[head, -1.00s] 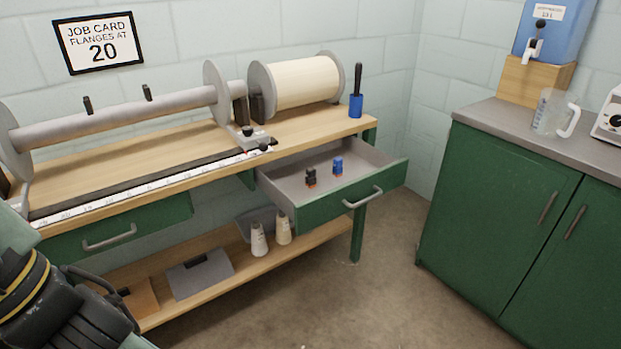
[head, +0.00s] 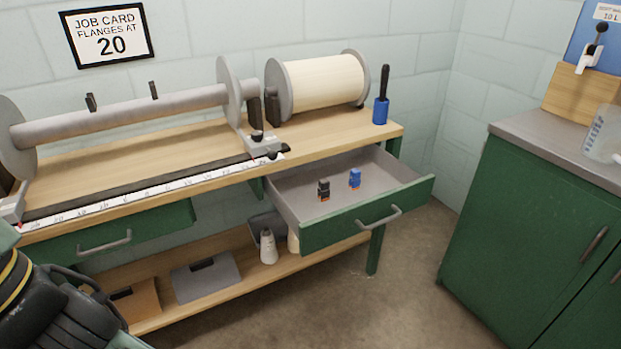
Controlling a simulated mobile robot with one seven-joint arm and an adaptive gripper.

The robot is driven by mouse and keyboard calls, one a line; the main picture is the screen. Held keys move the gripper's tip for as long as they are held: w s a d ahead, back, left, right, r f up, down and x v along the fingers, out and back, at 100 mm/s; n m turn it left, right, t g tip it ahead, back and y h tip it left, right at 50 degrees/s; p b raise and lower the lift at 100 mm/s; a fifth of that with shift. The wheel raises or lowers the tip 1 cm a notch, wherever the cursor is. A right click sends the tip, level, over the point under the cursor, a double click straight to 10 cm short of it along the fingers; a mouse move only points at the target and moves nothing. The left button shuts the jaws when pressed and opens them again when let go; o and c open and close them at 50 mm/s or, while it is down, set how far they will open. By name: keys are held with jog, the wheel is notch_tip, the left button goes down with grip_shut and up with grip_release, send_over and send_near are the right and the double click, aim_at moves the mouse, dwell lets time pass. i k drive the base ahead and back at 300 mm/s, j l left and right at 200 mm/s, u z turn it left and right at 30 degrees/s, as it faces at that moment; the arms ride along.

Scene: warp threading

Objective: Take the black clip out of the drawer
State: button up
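The black clip (head: 323,189) stands in the open drawer (head: 345,228) at the right end of the workbench. It is small and black with an orange-brown part at its base. A blue clip (head: 354,178) of similar shape stands just right of it, apart from it. My gripper (head: 88,305) shows partly at the lower left edge as dark parts, far from the drawer and touching neither clip. Its fingers are not clear enough to tell open from shut.
A grey roller (head: 125,112) with flanges and a white scale lie along the bench. A cream spool (head: 325,82) and a blue-based brush (head: 381,108) stand behind the drawer. A green cabinet (head: 530,220) stands right, with bare floor between.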

aim_at(323, 192)
jog(key=i+l+u, duration=0.4)
jog(key=l, duration=0.2)
jog(key=i+l+u, duration=0.2)
jog(key=l, duration=0.15)
jog(key=i+l+u, duration=0.2)
jog(key=l, duration=0.2)
jog(key=l+u, duration=0.2)
jog(key=l, duration=0.15)
jog(key=i+l+u, duration=0.2)
jog(key=l, duration=0.25)
jog(key=k, duration=0.05)
